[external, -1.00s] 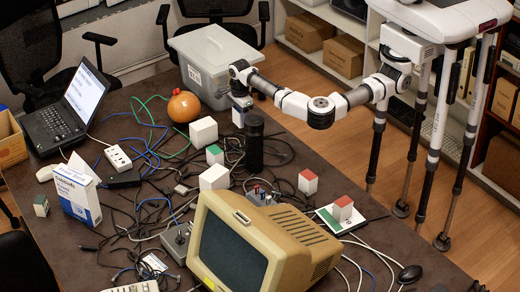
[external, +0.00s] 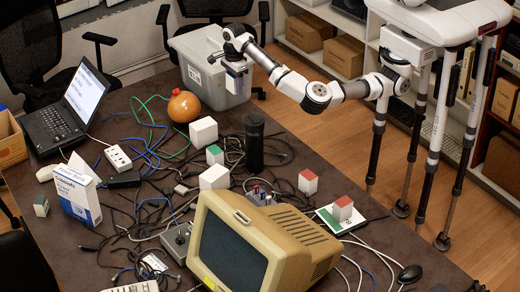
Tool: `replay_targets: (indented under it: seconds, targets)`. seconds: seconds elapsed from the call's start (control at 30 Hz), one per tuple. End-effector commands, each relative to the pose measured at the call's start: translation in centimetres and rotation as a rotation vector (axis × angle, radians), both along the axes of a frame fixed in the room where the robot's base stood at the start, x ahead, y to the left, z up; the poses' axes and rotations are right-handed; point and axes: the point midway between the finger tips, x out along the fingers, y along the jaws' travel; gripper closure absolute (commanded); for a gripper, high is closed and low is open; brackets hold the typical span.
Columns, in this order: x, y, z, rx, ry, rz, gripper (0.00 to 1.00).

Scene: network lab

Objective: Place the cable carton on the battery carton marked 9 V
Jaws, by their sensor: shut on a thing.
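My gripper (external: 236,70) is at the back of the table, beside the grey bin, pointing down. It is shut on a small pale carton (external: 235,86) and holds it up in the air. I take this to be the cable carton; its print is too small to read. Several small cartons stand on the table: one with a green top (external: 215,155), one with a red top (external: 308,181), another red-topped one (external: 342,208) on a green-and-white card, and plain white ones (external: 203,131) (external: 214,177). I cannot read which is marked 9 V.
A black cylinder (external: 254,143) stands upright mid-table. An orange round flask (external: 184,106), a beige monitor (external: 255,245), a laptop (external: 62,118) and a blue-white box (external: 77,195) stand around. Tangled cables cover much of the tabletop. The grey bin (external: 188,68) stands behind.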

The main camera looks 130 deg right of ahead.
Motion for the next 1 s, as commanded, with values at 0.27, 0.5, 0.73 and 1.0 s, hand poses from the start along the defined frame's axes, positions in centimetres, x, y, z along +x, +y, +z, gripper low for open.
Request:
replay_targets:
  seconds: [0.27, 0.5, 0.73, 1.0]
  targets:
    - [9.8, 5.5, 4.9, -0.001, 0.001, 0.168, 0.76]
    - [16.8, 13.5, 7.3, -0.002, 0.004, 0.311, 0.76]
    - [19.8, 19.7, 7.6, -0.001, 0.001, 0.396, 0.76]
    - [20.2, 21.4, 3.9, 0.002, 0.002, 0.413, 0.76]
